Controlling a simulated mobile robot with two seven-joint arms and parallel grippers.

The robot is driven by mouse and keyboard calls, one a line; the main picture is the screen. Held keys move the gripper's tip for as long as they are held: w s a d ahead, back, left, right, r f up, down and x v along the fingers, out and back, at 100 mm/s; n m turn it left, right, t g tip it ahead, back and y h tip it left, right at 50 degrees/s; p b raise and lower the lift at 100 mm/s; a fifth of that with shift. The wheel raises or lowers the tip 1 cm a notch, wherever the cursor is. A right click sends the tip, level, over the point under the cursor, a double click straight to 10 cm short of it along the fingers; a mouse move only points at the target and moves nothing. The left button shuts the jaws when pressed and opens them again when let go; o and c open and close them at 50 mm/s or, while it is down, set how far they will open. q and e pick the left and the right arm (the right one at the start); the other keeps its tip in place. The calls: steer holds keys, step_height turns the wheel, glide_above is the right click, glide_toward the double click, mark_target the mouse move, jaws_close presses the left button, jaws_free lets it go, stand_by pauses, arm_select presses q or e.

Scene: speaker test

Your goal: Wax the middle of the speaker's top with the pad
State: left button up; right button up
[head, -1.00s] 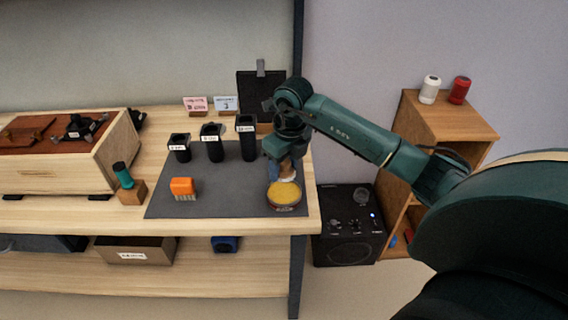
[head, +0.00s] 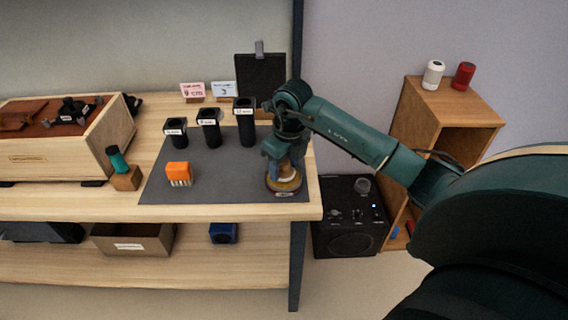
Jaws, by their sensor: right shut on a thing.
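The light wooden box with a reddish-brown top (head: 62,156), which looks like the speaker, lies on the bench at the left. Dark parts rest on its top. A round tin (head: 284,193) of yellow wax (head: 285,186) sits at the right front of the grey mat. My right gripper (head: 284,161) points down right over the tin, shut on the pad. The pad is mostly hidden by the fingers and looks down at the wax; I cannot tell how firmly it touches. My left gripper is not in view.
On the mat (head: 225,187) stand several black labelled cups (head: 209,130) and an orange brush (head: 178,172). A green-handled tool in a wooden block (head: 122,172) stands between mat and box. Two small cards (head: 193,91) stand behind. A black unit (head: 350,218) and wooden cabinet (head: 460,106) are at the right.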

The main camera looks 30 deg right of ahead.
steer(key=shift+f+b, duration=0.4)
steer(key=shift+f, duration=0.15)
stand_by(1.5)
steer(key=shift+r, duration=0.1)
steer(key=shift+r+p, duration=2.55)
steer(key=shift+r, duration=0.85)
